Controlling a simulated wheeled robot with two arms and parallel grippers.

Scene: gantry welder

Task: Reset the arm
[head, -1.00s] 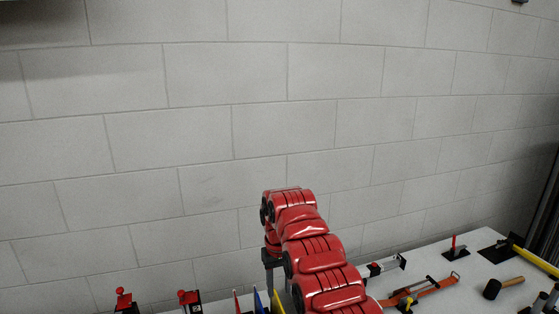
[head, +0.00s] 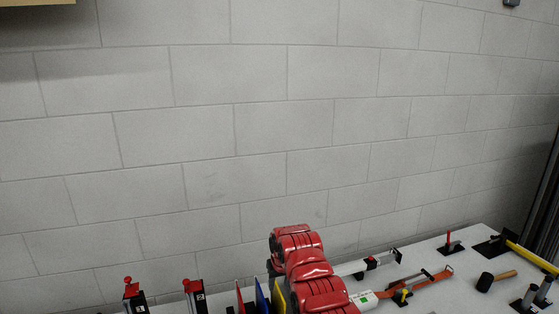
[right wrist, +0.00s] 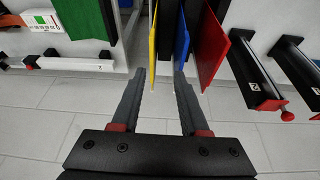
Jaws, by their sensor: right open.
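My right arm (head: 305,268) is red and stands bent at the bottom middle of the head view, above the work table. Its gripper is hidden behind the arm there. In the right wrist view my right gripper (right wrist: 159,76) is open, with two grey fingers apart and nothing clearly held between them. Just past the fingertips are a yellow panel (right wrist: 153,42), a blue panel (right wrist: 182,44) and a red panel (right wrist: 211,45), standing side by side. I cannot tell whether a finger touches one. My left gripper is not in view.
The table (head: 420,262) carries an orange tool (head: 425,281), a mallet (head: 493,280) and a yellow-handled tool (head: 530,257) at right. Black numbered stands with red knobs (head: 134,296) are at left. A block wall (head: 280,130) rises behind; the space before it is clear.

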